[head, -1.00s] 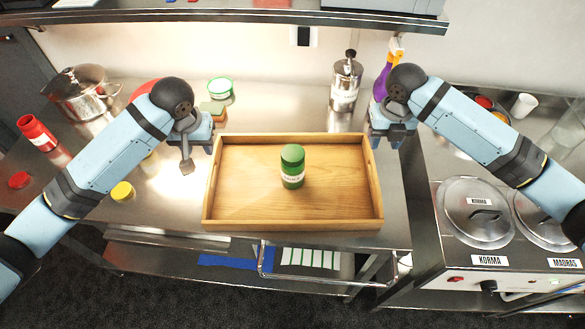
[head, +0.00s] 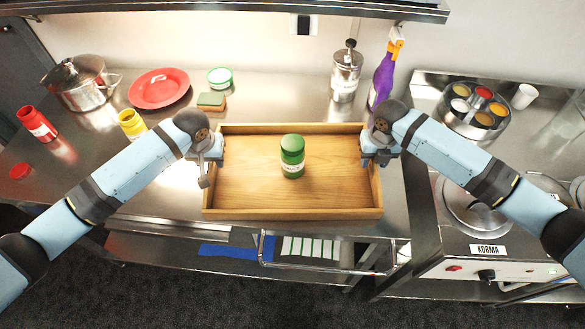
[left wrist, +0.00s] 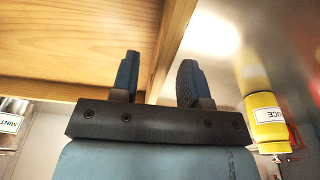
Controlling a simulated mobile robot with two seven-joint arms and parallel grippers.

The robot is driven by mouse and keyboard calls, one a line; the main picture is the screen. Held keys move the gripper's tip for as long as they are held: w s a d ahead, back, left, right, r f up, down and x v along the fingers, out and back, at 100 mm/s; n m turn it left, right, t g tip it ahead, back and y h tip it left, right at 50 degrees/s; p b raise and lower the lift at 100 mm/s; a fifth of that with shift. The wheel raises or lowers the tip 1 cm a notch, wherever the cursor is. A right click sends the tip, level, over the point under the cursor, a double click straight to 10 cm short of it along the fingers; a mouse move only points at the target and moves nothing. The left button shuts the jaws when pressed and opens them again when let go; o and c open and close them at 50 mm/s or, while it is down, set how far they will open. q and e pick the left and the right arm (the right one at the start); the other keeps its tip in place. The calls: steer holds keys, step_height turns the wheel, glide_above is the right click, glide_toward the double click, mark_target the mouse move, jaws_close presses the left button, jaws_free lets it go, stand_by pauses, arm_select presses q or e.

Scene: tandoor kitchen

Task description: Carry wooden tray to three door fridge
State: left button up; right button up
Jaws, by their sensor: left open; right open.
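The wooden tray (head: 245,205) lies flat on the steel counter in the head view, with a green jar (head: 292,157) standing upright in it. My left gripper (head: 216,158) is at the tray's left wall. In the left wrist view its open fingers (left wrist: 158,80) stand on either side of the tray wall (left wrist: 172,45). My right gripper (head: 368,158) is at the tray's right wall, open; its fingertips are partly hidden by the arm. The three door fridge is not in view.
Left of the tray are a steel pot (head: 80,85), a red plate (head: 159,88), a yellow bottle (head: 132,123) and a sponge (head: 211,101). Behind it stand a steel canister (head: 345,75) and a purple bottle (head: 383,80). A korma warmer (head: 488,250) is at right.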

arm_select(q)
steer(key=shift+w+f, duration=0.2)
steer(key=shift+f, duration=0.9)
arm_select(e)
steer(key=shift+f, duration=1.1)
arm_select(q)
jaws_close()
arm_select(e)
jaws_close()
arm_select(q)
steer(key=shift+r, duration=0.1)
arm_select(e)
steer(key=shift+r, duration=0.1)
